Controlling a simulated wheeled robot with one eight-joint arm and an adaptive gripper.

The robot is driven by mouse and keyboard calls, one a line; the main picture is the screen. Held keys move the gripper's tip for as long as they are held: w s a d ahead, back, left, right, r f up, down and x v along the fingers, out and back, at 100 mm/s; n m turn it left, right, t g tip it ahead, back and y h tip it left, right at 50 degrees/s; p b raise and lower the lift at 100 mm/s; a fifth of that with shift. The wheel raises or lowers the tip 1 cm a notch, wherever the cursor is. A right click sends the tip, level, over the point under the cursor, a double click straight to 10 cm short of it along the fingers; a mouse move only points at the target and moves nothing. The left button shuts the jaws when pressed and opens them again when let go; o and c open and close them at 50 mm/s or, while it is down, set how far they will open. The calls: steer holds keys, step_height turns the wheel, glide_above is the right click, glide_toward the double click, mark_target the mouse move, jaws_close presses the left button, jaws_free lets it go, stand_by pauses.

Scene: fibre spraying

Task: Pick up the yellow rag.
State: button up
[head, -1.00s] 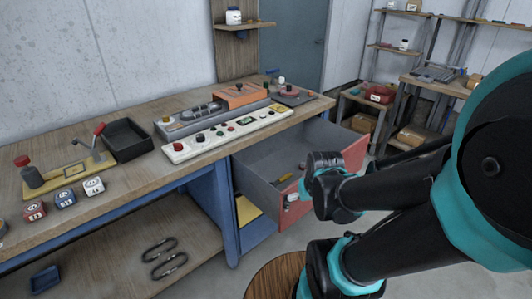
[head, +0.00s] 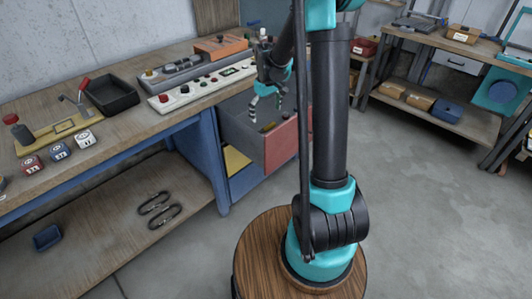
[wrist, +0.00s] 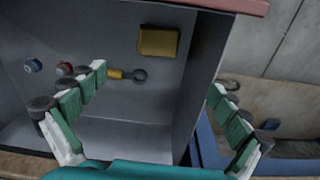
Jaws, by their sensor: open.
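The yellow rag (wrist: 158,42) looks like a small folded rectangle. It lies inside the open drawer (wrist: 115,137), close to its front wall, in the wrist view. My gripper (head: 266,101) is open and empty, pointing down over the drawer. In the wrist view the gripper (wrist: 158,80) has its fingers spread wide, and the rag shows beyond the fingertips, apart from them.
A white button panel (head: 195,88) and a black tray (head: 110,95) stand on the workbench above. The drawer walls surround the rag.

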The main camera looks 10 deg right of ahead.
steer(key=shift+n+g, duration=0.3)
steer(key=shift+n, duration=0.2)
steer(key=w+f, duration=0.1)
steer(key=f, duration=1.2)
steer(key=w+f, duration=0.1)
steer(key=f, duration=0.5)
steer(key=shift+w+a+f, duration=0.2)
steer(key=shift+w+a, duration=0.1)
steer(key=shift+a, duration=0.1)
steer(key=shift+c, duration=0.6)
steer(key=c, duration=0.9)
step_height(320, 180, up, 20)
steer(key=shift+r, duration=0.1)
